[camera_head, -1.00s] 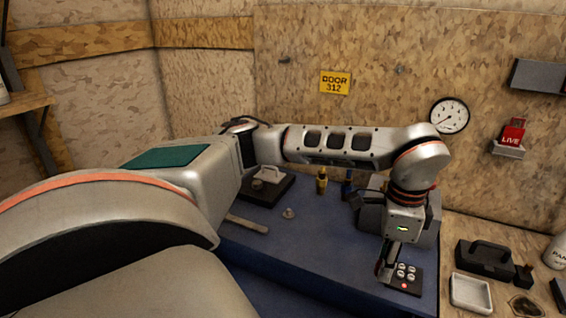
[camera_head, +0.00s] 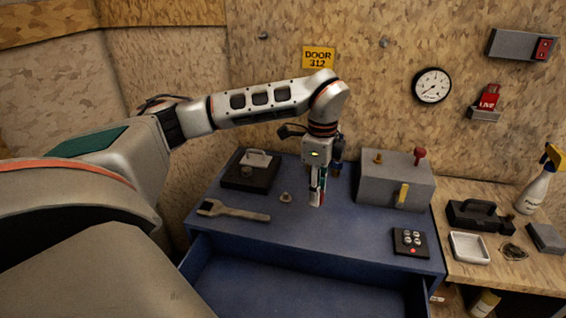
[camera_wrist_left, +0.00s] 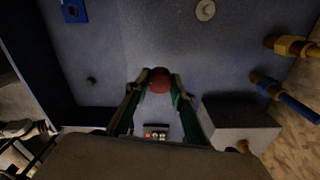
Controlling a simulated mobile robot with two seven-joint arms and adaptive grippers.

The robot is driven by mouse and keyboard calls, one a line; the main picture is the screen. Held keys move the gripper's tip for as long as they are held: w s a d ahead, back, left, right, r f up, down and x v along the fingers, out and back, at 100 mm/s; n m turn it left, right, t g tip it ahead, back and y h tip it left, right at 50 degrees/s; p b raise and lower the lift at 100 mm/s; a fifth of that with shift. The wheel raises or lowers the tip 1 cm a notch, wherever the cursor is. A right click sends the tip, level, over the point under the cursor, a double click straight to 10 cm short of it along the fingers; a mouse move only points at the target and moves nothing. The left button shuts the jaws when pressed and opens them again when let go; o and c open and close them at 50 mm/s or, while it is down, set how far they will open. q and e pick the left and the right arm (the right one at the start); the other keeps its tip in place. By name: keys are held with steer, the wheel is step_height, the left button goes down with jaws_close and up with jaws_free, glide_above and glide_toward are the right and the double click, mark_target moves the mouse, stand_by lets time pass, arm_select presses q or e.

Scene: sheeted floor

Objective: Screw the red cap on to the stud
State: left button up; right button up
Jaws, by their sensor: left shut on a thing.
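The red cap (camera_wrist_left: 159,82) shows as a round red thing between the fingertips of my left gripper (camera_wrist_left: 160,80) in the left wrist view. My left gripper (camera_head: 317,198) is shut on it, pointing down above the blue bench top, left of the grey box. In the head view the fingers mostly hide the cap. A short brass stud (camera_head: 378,158) stands upright on top of the grey box (camera_head: 385,188), apart from the gripper and to its right. My right gripper is not in view.
A red knob (camera_head: 420,155) stands on the box's right end; a yellow handle (camera_head: 402,195) is on its front. A button panel (camera_head: 410,242), a wrench-like tool (camera_head: 235,211) and a small round knob (camera_head: 286,198) lie on the bench top (camera_head: 340,230). A drawer (camera_head: 300,285) is open below.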

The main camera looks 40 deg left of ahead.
arm_select(q)
steer(key=w+a+m, duration=0.2)
steer(key=a+m, duration=0.1)
steer(key=a, duration=1)
steer(key=shift+w+m+p, duration=0.35)
steer(key=shift+m+p, duration=0.05)
steer(key=shift+p, duration=0.05)
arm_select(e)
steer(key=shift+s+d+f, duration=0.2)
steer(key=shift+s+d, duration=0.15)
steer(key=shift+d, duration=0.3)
arm_select(q)
steer(key=shift+a, duration=0.1)
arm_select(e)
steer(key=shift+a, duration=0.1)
arm_select(q)
steer(key=shift+f+b, duration=0.4)
steer(key=shift+f, duration=0.35)
step_height(320, 180, down, 3)
steer(key=shift+f+b, duration=0.15)
steer(key=shift+b, duration=0.7)
steer(key=shift+f, duration=0.5)
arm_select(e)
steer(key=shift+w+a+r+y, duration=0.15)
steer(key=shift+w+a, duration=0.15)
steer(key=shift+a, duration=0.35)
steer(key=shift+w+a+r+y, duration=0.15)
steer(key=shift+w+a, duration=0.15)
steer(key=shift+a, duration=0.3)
